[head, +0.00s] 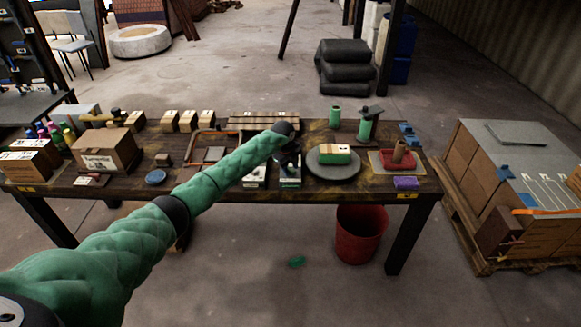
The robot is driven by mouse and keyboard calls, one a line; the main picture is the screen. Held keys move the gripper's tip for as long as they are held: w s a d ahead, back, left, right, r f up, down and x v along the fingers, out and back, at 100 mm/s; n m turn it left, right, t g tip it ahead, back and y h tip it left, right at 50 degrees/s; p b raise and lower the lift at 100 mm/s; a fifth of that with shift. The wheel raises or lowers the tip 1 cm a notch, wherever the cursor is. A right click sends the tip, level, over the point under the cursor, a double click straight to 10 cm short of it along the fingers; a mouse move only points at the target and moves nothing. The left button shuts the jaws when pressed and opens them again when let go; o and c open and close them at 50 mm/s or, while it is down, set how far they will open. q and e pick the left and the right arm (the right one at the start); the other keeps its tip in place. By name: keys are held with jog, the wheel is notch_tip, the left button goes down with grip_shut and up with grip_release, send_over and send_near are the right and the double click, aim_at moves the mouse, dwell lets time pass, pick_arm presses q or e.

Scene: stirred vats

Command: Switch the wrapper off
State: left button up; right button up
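A round grey turntable (322,171) stands on the right half of the dark workbench and looks like part of the wrapper. A tan and green box (335,154) sits on it. A green post with a dark top (366,127) stands behind it to the right. I cannot make out a switch or its position. My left arm reaches in from the lower left. My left gripper (289,160) is small and dark, pointing down just left of the turntable, above small white-and-green boxes (290,182). Its fingers are too dark to tell open from shut. My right gripper is out of view.
A red bin (360,233) stands below. A loaded pallet (480,262) is at the right. Floor in front is mostly clear.

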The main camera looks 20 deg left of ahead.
pick_arm(q)
jog(key=shift+f, duration=0.3)
grip_shut()
